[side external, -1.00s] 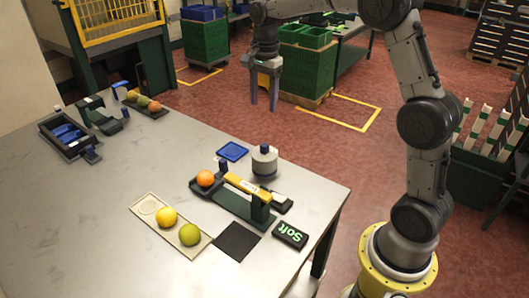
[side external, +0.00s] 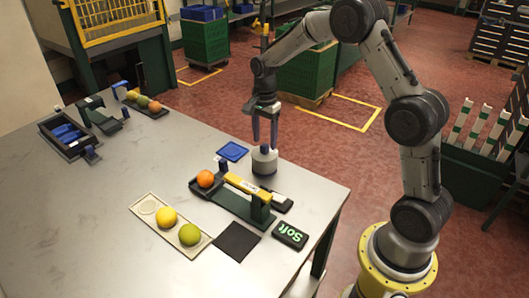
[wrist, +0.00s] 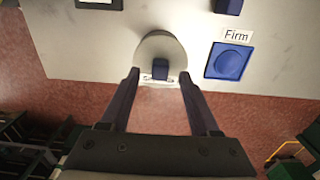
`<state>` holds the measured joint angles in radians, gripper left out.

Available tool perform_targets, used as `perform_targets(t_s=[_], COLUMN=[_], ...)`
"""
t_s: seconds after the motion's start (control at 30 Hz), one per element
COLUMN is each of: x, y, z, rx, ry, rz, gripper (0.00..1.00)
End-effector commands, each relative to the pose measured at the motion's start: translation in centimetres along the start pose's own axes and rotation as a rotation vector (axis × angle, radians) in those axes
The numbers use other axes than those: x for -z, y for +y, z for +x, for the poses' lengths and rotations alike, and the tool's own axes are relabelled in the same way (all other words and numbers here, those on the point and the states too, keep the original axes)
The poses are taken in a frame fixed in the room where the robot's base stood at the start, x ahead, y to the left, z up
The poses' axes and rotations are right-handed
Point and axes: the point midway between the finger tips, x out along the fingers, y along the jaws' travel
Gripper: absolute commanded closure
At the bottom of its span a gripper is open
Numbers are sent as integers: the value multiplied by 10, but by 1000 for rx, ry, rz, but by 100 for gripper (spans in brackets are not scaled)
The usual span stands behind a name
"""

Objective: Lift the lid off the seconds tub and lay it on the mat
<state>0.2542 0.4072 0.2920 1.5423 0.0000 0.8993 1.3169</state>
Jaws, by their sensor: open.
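The seconds tub is a grey-white cylinder (side external: 264,164) near the back right table edge. Its lid (wrist: 160,46) is on, with a dark blue knob (wrist: 160,69). My gripper (side external: 265,144) is open and points down right above the tub. In the wrist view, the fingertips (wrist: 160,73) stand wide on either side of the knob, with gaps on both sides. How far the tips are above the lid is hard to tell. A bare black square mat (side external: 237,242) lies at the table's front right. The label on the tub is too small to read.
A blue square pad (side external: 233,151), labelled Firm in the wrist view, lies left of the tub. A green stand with a yellow bar (side external: 247,188) and an orange (side external: 205,178) is in front.

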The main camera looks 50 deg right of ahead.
Motion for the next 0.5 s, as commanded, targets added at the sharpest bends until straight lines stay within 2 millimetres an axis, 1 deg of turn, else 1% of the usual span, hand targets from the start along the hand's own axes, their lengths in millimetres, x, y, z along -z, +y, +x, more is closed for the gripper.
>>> perform_targets(t_s=[0.03,0.1,0.2,0.47,0.5], x=[-1,-1,-1,-1,-1], y=[0,0,0,0,0], z=[9,17,26,28,28], rx=[-5,-4,-3,-1,-1], ry=[-1,-1,-1,0,0], rz=[-1,0,0,0,0], gripper=[38,38,38,38,43])
